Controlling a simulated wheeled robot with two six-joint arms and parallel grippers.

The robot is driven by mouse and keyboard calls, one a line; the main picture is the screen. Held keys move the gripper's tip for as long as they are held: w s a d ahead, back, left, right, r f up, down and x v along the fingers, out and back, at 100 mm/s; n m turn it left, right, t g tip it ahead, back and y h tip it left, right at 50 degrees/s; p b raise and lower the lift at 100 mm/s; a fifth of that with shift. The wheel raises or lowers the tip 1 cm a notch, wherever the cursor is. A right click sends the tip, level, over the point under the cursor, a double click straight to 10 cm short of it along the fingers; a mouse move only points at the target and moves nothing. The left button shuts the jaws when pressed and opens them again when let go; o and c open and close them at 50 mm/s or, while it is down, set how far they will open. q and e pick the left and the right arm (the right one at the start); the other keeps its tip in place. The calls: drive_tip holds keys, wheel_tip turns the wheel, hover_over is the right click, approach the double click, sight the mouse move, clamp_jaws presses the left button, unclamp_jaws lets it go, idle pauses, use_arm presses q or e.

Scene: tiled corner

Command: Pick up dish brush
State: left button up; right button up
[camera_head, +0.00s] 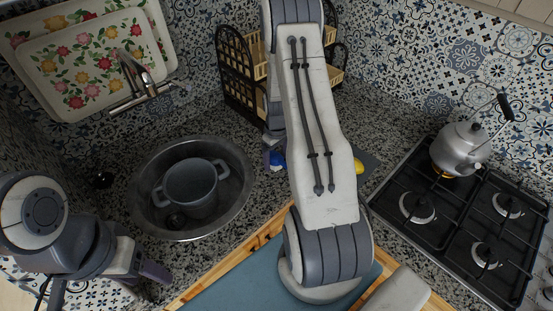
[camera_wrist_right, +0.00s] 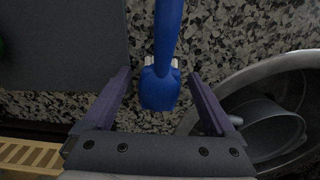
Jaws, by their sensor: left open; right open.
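The blue dish brush (camera_wrist_right: 161,88) lies on the speckled counter in the right wrist view, its handle running up out of the picture and pale bristles showing at its sides. A bit of blue beside my right arm in the head view (camera_head: 277,160) appears to be the brush, mostly hidden. My right gripper (camera_wrist_right: 158,74) is open, with one purple finger on each side of the brush and gaps between. Its height over the counter is hard to tell. My left gripper (camera_head: 150,274) is open and empty at the lower left, by the counter's front edge.
A round sink (camera_head: 238,205) holds a grey pot (camera_head: 190,188) left of the brush. A black wire rack (camera_head: 238,75) stands behind. A dark grey mat (camera_wrist_right: 60,50) and a yellow object (camera_head: 359,166) lie nearby. A kettle (camera_head: 460,147) sits on the gas hob (camera_head: 405,180) at right.

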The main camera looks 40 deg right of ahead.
drive_tip(key=shift+f, duration=0.35)
clamp_jaws()
drive_tip(key=shift+r, duration=0.2)
